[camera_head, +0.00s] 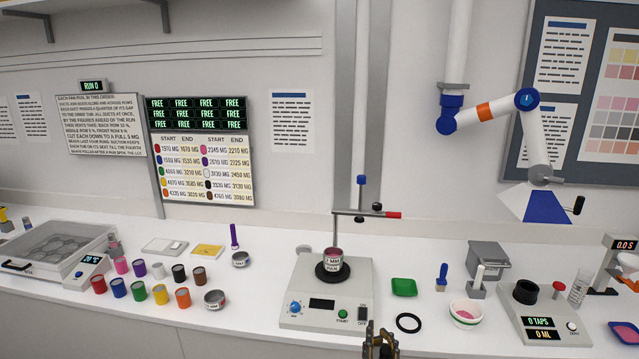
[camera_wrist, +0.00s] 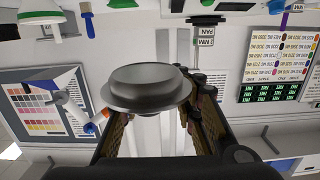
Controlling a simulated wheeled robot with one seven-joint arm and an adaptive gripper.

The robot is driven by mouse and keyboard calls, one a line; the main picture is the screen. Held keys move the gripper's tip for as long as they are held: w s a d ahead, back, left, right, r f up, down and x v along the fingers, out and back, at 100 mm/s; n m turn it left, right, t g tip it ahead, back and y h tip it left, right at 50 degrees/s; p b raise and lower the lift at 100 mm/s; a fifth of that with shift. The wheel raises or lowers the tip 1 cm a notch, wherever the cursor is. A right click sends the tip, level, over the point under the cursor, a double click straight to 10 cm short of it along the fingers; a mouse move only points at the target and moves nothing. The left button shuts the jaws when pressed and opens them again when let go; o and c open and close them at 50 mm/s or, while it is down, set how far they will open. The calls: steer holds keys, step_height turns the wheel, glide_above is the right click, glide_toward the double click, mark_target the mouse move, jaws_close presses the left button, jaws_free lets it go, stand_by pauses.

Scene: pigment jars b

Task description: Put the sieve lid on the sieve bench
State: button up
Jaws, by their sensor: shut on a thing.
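The sieve lid (camera_wrist: 147,88) is a round grey metal lid with a stepped rim, held between the fingers of my gripper (camera_wrist: 158,112) in the wrist view. In the head view only the top of my gripper (camera_head: 380,345) shows at the bottom edge; the lid cannot be made out there. The sieve bench (camera_head: 300,308) is a white unit with a small display and a green button. My gripper is in front of the bench's right side.
A black ring (camera_head: 408,322) and a green tray (camera_head: 404,287) lie right of the bench. Several coloured jars (camera_head: 160,294) and a metal bowl (camera_head: 215,299) stand to its left. A mortar (camera_head: 466,312) and a tap unit (camera_head: 545,325) stand farther right.

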steer(key=s+d+f+y, duration=0.1)
steer(key=s+f, duration=0.3)
steer(key=f, duration=0.6)
steer(key=s+d+f+n+y, duration=0.1)
steer(key=s+d+f, duration=0.1)
steer(key=f, duration=0.7)
steer(key=shift+s+d+f+n, duration=0.3)
steer(key=shift+s+d+f, duration=0.1)
steer(key=shift+s, duration=0.5)
steer(key=shift+a+f, duration=0.1)
steer(key=shift+f, duration=0.05)
